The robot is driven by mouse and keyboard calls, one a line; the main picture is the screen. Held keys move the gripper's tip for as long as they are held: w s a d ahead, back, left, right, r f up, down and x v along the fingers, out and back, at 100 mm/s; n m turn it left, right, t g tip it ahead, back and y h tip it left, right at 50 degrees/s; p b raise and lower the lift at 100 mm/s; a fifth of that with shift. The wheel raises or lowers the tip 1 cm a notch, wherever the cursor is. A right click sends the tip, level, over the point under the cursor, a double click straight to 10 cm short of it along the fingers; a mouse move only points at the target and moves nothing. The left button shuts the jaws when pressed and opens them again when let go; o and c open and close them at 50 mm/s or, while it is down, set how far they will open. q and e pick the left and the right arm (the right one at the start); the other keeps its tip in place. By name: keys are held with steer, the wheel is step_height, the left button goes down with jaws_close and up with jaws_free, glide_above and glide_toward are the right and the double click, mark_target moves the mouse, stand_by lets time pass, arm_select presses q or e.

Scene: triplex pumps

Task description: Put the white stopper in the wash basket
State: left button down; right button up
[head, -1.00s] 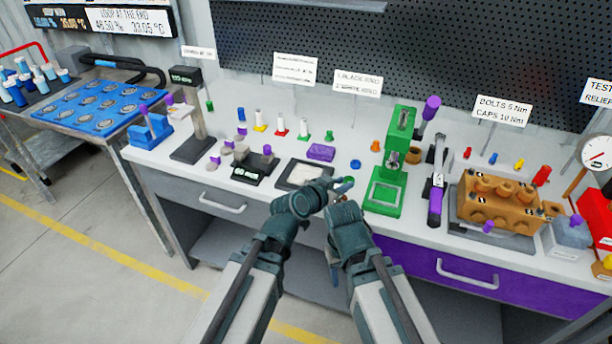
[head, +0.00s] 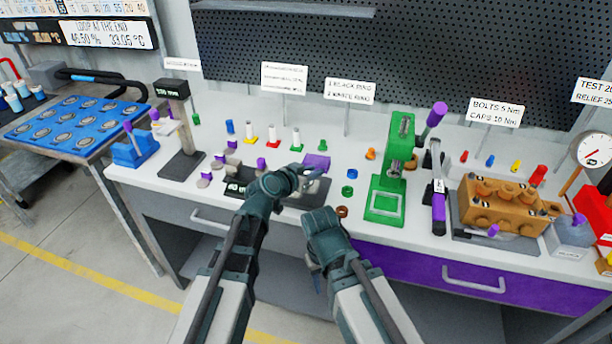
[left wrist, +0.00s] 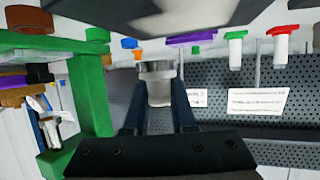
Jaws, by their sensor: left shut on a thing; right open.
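My left gripper (head: 312,174) is over the bench's middle, near a dark tray with a pale inside (head: 318,190). In the left wrist view its two fingers (left wrist: 158,100) are shut on a pale white cylinder with a wide grey rim (left wrist: 159,88); it looks like the white stopper. The head view does not show it clearly, as the hand covers it. My right gripper (head: 317,281) is open, low in front of the bench edge, with its fingers mostly hidden. I cannot tell which thing is the wash basket.
Several white pegs with coloured flanges (head: 273,134) stand behind the left gripper, by a purple block (head: 316,162). A green press (head: 388,200) stands to the right. Small rings (head: 348,190) lie between. A blue tray (head: 75,127) sits on the left bench.

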arm_select(q)
steer(key=shift+w+a, duration=0.15)
steer(key=shift+w, duration=0.1)
steer(key=shift+w+a+f, duration=0.2)
steer(key=shift+w+a, duration=0.3)
steer(key=shift+w, duration=0.35)
step_height(320, 180, down, 3)
steer(key=b, duration=0.3)
steer(key=shift+s+a+r, duration=0.1)
steer(key=shift+r, duration=0.05)
steer(key=shift+f, duration=0.25)
steer(key=shift+r, duration=0.1)
arm_select(e)
steer(key=f, duration=0.3)
steer(key=shift+w+d+f, duration=0.2)
steer(key=shift+d, duration=0.1)
arm_select(q)
steer(key=shift+f+b, duration=0.2)
steer(key=shift+b, duration=0.2)
steer(key=c, duration=1.2)
jaws_free()
steer(key=o, duration=0.5)
steer(key=shift+c, duration=0.2)
arm_select(e)
steer(key=shift+f, duration=0.15)
